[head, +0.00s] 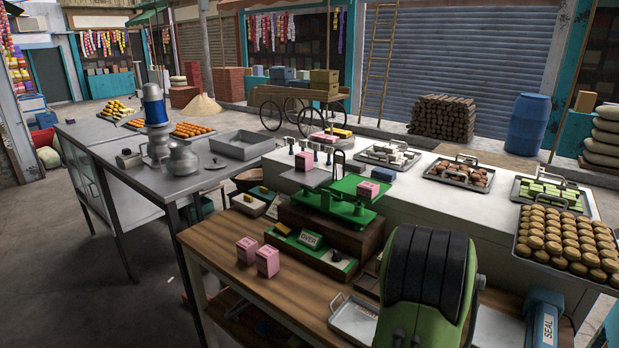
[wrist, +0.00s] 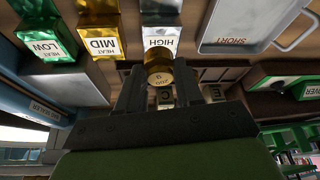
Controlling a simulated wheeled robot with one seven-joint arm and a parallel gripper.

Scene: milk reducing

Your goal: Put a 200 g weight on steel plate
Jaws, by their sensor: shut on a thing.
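In the wrist view my gripper (wrist: 160,78) is shut on a small brass weight (wrist: 158,72) whose face reads 200 g. In the head view my green and black arm (head: 428,285) fills the lower right and hides the gripper and weight. The green balance scale (head: 340,197) stands on a dark wooden box. Its grey steel plate (head: 317,180) on the left has a pink carton by it, and another pink carton (head: 368,190) sits at its right side. The wrist view shows only a corner of green at lower right, so the weight is not seen touching the plate.
Two pink cartons (head: 267,262) stand on the wooden table (head: 225,250). A green OVER tray (head: 310,239) lies before the scale. A steel tray marked SHORT (wrist: 228,40) and green, gold and silver packs marked LOW, MID and HIGH (wrist: 160,38) surround the gripper.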

